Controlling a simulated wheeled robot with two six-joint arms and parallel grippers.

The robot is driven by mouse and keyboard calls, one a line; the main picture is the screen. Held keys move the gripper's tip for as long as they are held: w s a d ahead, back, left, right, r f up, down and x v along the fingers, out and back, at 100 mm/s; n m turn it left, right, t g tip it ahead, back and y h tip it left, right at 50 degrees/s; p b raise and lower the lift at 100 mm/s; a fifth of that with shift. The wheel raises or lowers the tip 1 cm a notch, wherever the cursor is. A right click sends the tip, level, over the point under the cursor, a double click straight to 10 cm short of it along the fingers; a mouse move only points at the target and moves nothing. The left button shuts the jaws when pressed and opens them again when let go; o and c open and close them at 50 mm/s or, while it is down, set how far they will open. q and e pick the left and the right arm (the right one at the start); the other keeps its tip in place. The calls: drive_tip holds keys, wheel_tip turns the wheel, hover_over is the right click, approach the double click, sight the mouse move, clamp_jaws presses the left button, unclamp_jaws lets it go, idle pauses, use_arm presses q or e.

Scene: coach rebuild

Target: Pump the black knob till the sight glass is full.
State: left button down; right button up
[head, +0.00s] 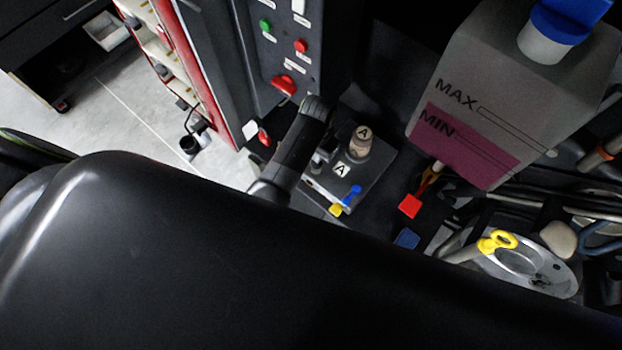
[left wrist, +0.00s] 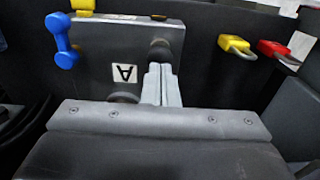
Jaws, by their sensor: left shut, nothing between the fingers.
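A grey block (head: 372,178) with an "A" label carries a short pale cylinder (head: 361,146), also marked "A"; whether this is the sight glass, and its fill level, I cannot tell. In the left wrist view the block (left wrist: 100,42) lies just ahead of my left gripper (left wrist: 161,68). Its two grey fingers are shut together and empty. A dark round knob (left wrist: 160,48) is right at the fingertips; I cannot tell whether they touch it. In the head view my left gripper (head: 321,160) is small and partly hidden beside the block. My right gripper is out of view.
A blue lever (head: 352,195) and a yellow one (head: 335,210) sit on the block's near edge. A translucent tank (head: 470,90) with pink liquid stands to the right. A button panel (head: 290,50) rises behind. Yellow (left wrist: 237,45) and red (left wrist: 275,48) tags hang right of the block.

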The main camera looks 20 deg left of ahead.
use_arm(q)
drive_tip(key=shift+f, duration=0.15)
idle(0.4)
drive_tip(key=shift+f+b, duration=0.95)
drive_tip(key=shift+f, duration=0.7)
drive_tip(key=shift+s, duration=0.1)
wheel_tip(320, 180, up, 2)
drive_tip(key=p, duration=0.3)
drive_tip(key=shift+r, duration=0.75)
